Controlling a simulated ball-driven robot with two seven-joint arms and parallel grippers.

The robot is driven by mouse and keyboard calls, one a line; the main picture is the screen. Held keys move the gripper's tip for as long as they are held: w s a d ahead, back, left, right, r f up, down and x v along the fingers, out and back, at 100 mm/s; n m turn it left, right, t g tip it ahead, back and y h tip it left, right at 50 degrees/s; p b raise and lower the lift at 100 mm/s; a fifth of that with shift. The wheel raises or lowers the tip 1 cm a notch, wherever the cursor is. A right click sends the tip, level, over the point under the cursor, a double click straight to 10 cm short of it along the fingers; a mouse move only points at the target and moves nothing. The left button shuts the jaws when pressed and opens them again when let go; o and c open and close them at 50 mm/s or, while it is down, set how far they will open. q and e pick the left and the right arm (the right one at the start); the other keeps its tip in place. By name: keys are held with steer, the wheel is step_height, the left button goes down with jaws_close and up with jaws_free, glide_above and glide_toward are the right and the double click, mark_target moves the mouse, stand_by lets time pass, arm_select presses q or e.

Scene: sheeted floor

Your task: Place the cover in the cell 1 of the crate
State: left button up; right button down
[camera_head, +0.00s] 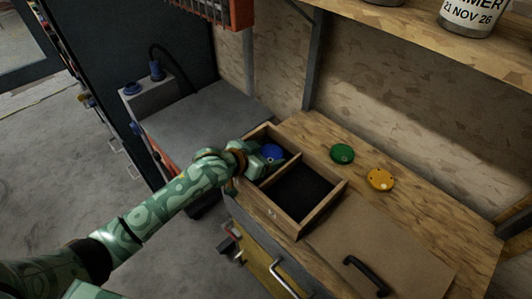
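A wooden crate (318,217) with two cells sits at the left end of the wooden worktop. Its nearer right cell is empty and dark inside. A round blue cover (272,151) shows in the far left cell, at the tip of my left gripper (264,158). The gripper reaches over the crate's left wall into that cell. Its fingers partly hide the cover and the cell, and I cannot tell whether they grip it. A green cover (342,153) and a yellow cover (380,179) lie on the worktop right of the crate. My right gripper is not in view.
A brown board with a black handle (365,275) lies at the worktop's front. A shelf (440,38) with cans overhangs the back. A grey-topped unit (200,125) stands at left. The worktop's right part is clear.

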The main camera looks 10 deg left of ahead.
arm_select(q)
steer(key=p+v, duration=0.4)
steer(key=v, duration=0.7)
steer(key=shift+s+a+r, duration=0.1)
steer(key=shift+a+r, duration=0.05)
steer(key=shift+s+a+r, duration=0.15)
steer(key=shift+s, duration=0.1)
